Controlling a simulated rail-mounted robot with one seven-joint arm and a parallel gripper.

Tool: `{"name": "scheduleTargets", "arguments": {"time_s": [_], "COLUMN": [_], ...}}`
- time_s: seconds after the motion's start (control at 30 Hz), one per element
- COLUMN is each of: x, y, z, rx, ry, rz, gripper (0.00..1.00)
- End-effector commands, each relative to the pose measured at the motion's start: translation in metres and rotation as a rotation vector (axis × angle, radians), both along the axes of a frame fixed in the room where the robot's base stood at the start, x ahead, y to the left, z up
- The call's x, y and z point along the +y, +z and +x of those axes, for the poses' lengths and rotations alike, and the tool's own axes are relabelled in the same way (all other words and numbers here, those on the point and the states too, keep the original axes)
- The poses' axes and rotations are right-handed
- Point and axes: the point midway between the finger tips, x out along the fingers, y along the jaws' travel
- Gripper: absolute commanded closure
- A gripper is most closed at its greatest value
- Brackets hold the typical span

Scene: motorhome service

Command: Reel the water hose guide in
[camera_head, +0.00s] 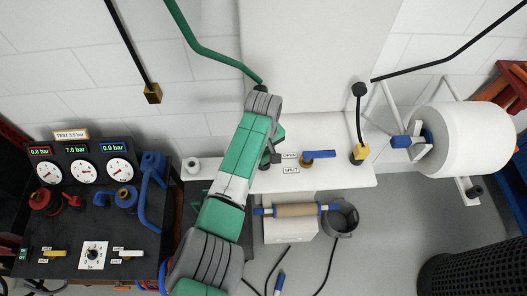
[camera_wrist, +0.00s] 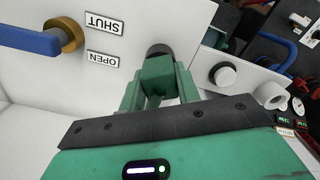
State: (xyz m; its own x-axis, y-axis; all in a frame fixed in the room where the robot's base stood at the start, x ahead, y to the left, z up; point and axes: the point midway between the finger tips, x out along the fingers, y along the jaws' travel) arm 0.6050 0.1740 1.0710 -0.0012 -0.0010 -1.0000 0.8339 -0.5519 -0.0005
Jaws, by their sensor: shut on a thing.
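My gripper (camera_head: 276,150) is over the white bench, left of the OPEN/SHUT labels, and partly hidden by my arm in the head view. In the wrist view its green fingers (camera_wrist: 159,88) are shut on a dark round piece (camera_wrist: 160,50); I cannot tell what it belongs to. A white drum (camera_head: 465,140) on a grey frame stands at the right, with a blue part (camera_head: 400,142) on its left side. A black hose or rod (camera_head: 450,58) slants from the upper right toward the frame. I cannot tell which thing is the water hose guide.
A blue-handled valve (camera_head: 319,155) sits beside the labels; its handle (camera_wrist: 30,38) also shows in the wrist view. A yellow fitting (camera_head: 360,152) stands on the white bench (camera_head: 345,178). A gauge panel (camera_head: 85,215) is at left. A grey bucket (camera_head: 341,220) stands below the bench.

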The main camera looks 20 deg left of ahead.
Motion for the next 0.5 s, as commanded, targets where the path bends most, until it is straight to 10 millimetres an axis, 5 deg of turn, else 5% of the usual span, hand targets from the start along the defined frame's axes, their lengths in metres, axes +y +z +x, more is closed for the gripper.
{"name": "scheduleTargets", "arguments": {"time_s": [0.17, 0.5], "x": [0.000, 0.000], "y": [0.000, 0.010], "z": [0.000, 0.001], "rx": [0.000, -0.002], "ry": [0.000, -0.001], "rz": [0.000, 0.000], "gripper": [0.42, 0.42]}}
